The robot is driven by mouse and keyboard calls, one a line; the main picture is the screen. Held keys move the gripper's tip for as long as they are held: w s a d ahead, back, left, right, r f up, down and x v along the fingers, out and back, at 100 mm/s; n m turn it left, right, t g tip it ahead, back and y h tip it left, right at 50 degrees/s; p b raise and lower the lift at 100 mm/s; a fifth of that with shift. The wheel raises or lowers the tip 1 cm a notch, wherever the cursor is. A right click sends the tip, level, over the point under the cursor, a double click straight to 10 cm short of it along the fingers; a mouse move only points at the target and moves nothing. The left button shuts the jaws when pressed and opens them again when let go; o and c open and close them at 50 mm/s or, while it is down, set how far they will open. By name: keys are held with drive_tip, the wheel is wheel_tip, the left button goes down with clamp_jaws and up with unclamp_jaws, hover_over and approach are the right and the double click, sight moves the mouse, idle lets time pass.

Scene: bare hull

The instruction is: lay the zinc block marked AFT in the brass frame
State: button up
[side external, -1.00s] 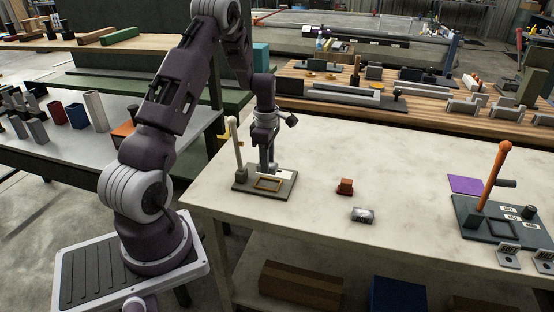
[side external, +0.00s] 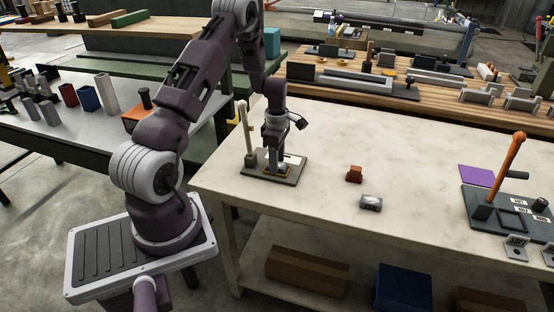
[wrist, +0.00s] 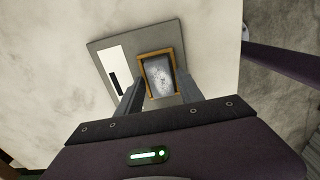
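The brass frame (wrist: 142,62) lies on a grey base plate (wrist: 110,42), which stands on the left part of the pale table in the side external view (side external: 297,173). In the wrist view a speckled grey block (wrist: 159,75) sits within the frame's outline; no AFT mark can be read on it. My gripper (wrist: 160,82) points down at the frame, its fingers apart on either side, with brass edge showing between block and fingers. In the side external view my gripper (side external: 277,170) covers most of the frame and hides the block. Finger contact height is unclear.
A pale post (side external: 247,130) rises from the plate close to my wrist. A dark fixture with an orange lever (side external: 508,165) stands far right.

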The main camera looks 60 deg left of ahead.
drive_tip(key=shift+o, duration=0.9)
